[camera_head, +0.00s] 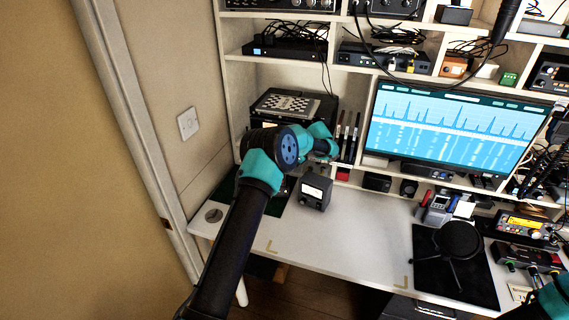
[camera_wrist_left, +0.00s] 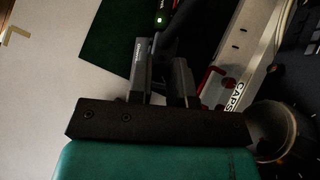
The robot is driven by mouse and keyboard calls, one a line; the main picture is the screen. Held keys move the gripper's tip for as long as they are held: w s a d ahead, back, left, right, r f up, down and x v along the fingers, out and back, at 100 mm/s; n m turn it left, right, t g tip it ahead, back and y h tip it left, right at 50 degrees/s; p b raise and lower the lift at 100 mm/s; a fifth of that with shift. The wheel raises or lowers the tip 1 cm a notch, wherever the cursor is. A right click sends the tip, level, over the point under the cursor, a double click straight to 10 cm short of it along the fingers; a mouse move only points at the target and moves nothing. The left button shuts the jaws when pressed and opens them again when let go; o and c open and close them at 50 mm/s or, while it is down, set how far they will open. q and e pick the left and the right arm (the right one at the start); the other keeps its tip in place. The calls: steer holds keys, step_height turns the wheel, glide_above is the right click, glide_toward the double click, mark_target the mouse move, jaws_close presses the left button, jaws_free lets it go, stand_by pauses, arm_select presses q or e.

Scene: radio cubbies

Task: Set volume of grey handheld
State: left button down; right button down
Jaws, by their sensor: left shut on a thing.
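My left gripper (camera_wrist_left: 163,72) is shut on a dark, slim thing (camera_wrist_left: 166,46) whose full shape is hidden. A small green light (camera_wrist_left: 159,20) shows just beyond the fingers, beside the dark green mat (camera_wrist_left: 112,32). In the head view, my left arm reaches over the left end of the desk, and its wrist hides the fingertips and what they hold. A small grey device (camera_head: 437,209) stands on the right part of the desk; I cannot tell whether it is the grey handheld.
A black meter box (camera_head: 314,192) stands close to the left wrist. Shelves with equipment and a monitor (camera_head: 450,130) back the desk. A black mat (camera_head: 450,285) carries a round object on a stand (camera_head: 459,240). The desk's front middle (camera_head: 350,240) is clear.

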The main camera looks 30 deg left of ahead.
arm_select(q)
steer(key=shift+n+g+h, duration=0.3)
steer(key=shift+n+g, duration=0.1)
steer(key=shift+n, duration=0.2)
steer(key=c, duration=1)
jaws_free()
steer(key=shift+c, duration=0.2)
steer(key=shift+r, duration=0.1)
step_height(320, 180, up, 4)
steer(key=shift+f, duration=0.25)
steer(key=s+d+r, duration=0.1)
steer(key=s+d, duration=0.7)
steer(key=s, duration=0.5)
steer(key=shift+s+r, duration=0.15)
steer(key=shift+s, duration=0.2)
steer(key=shift+d, duration=0.1)
